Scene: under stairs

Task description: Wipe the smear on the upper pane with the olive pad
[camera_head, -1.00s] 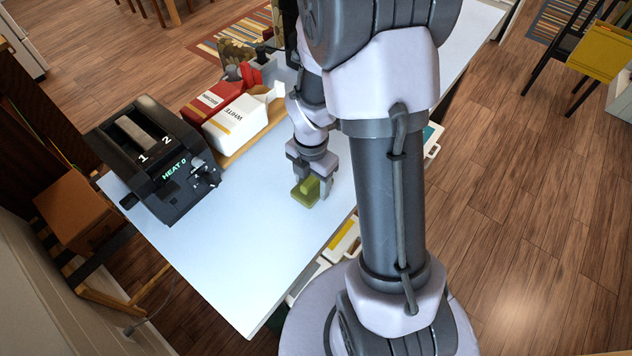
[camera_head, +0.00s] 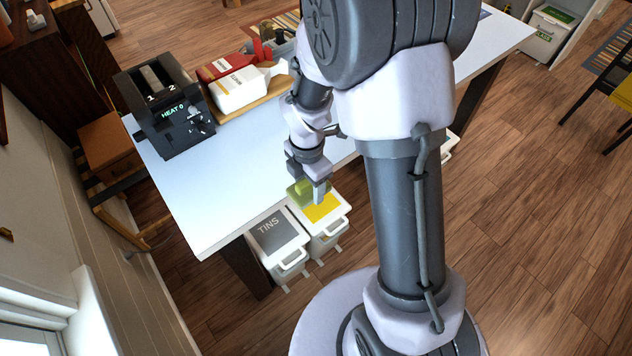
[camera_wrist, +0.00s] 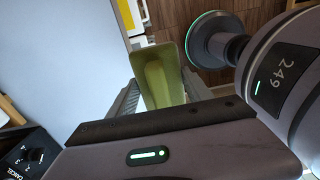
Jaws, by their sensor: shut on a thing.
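My gripper (camera_head: 309,190) is shut on the olive pad (camera_head: 297,194). In the head view it holds the pad beside the table's near edge, above the bin with the yellow panel. In the wrist view the pad (camera_wrist: 172,75) sits between the two fingers (camera_wrist: 162,97), its green body seen close up. The upper pane and its smear cannot be made out; only part of a window (camera_head: 28,338) shows at the lower left of the head view.
The white table (camera_head: 215,205) carries a black toaster-like machine (camera_head: 172,115), a red box (camera_head: 220,67) and a white box (camera_head: 240,92). A bin marked TINS (camera_head: 278,238) and a yellow-topped bin (camera_head: 322,210) stand by its near edge.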

